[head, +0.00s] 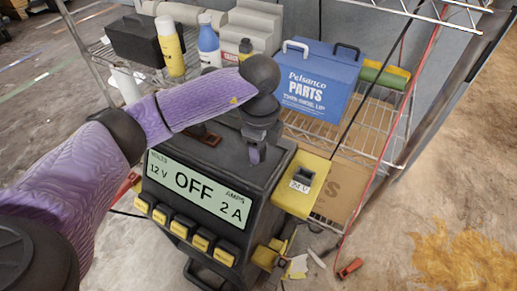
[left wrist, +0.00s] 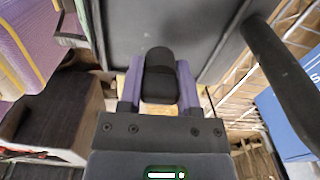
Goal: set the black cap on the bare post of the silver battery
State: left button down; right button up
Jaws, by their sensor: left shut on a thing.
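My left gripper (head: 255,152) is over the top of the dark charger unit, pointing down, its arm reaching in from the left. In the left wrist view, its two purple fingers (left wrist: 160,82) are shut on the black cap (left wrist: 159,72), a small rounded dark piece between them. In the head view I cannot make out the cap; the gripper covers it. I cannot identify the silver battery or its bare post for certain in either view. A small brown fitting (head: 207,139) shows behind the charger's top edge. My right gripper is not in view.
The charger (head: 195,190) has a lit "OFF 2 A" display and yellow buttons. A yellow holder (head: 302,184) is on its right side. Behind are a wire shelf (head: 305,135), a blue parts box (head: 318,80), bottles and a black case (head: 135,40). A red cable hangs at right.

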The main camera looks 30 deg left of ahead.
pick_arm(q)
notch_tip(320, 180, up, 10)
jog(key=p, duration=0.5)
jog(key=shift+f, duration=0.25)
jog(key=shift+r+p, duration=1.3)
jog(key=shift+p, duration=0.2)
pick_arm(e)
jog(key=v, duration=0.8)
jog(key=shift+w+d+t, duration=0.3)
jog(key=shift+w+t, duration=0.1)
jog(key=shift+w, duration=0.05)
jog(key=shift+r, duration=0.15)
